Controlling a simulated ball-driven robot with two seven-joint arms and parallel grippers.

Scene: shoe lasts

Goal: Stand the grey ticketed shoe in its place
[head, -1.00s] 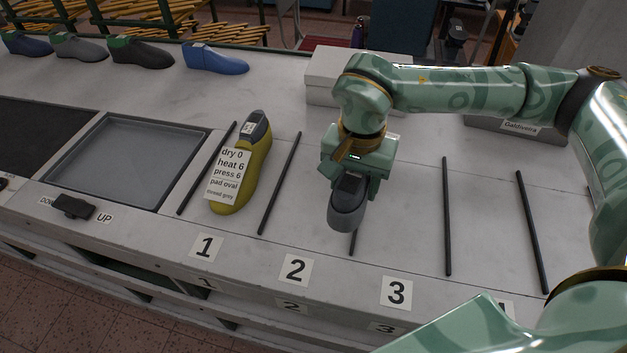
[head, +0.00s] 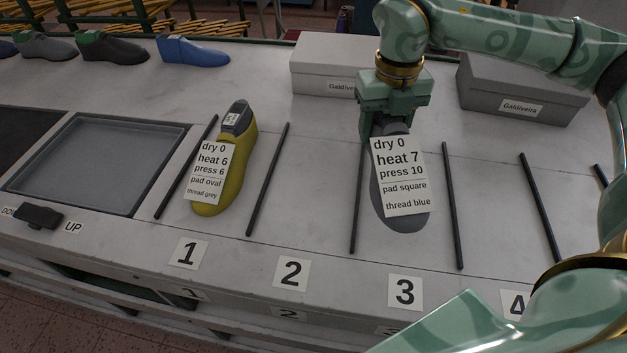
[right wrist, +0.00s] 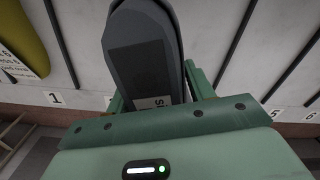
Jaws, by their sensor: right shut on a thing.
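The grey shoe (head: 402,221) with a white ticket reading "dry 0, heat 7, press 10, pad square, thread blue" is in lane 3, between two black rods, toe toward the front edge. My right gripper (head: 391,128) is shut on its rear end from above. In the right wrist view the grey shoe (right wrist: 144,45) sits between the jaws. I cannot tell whether its sole touches the table. The number 3 label (head: 405,292) lies in front of it. My left gripper is not in view.
A yellow ticketed shoe (head: 209,198) stands in lane 1. Black rods (head: 268,180) divide the lanes; lane 2 is empty. A white box (head: 325,65) and a grey box (head: 520,92) stand behind. A sunken tray (head: 93,122) is at left.

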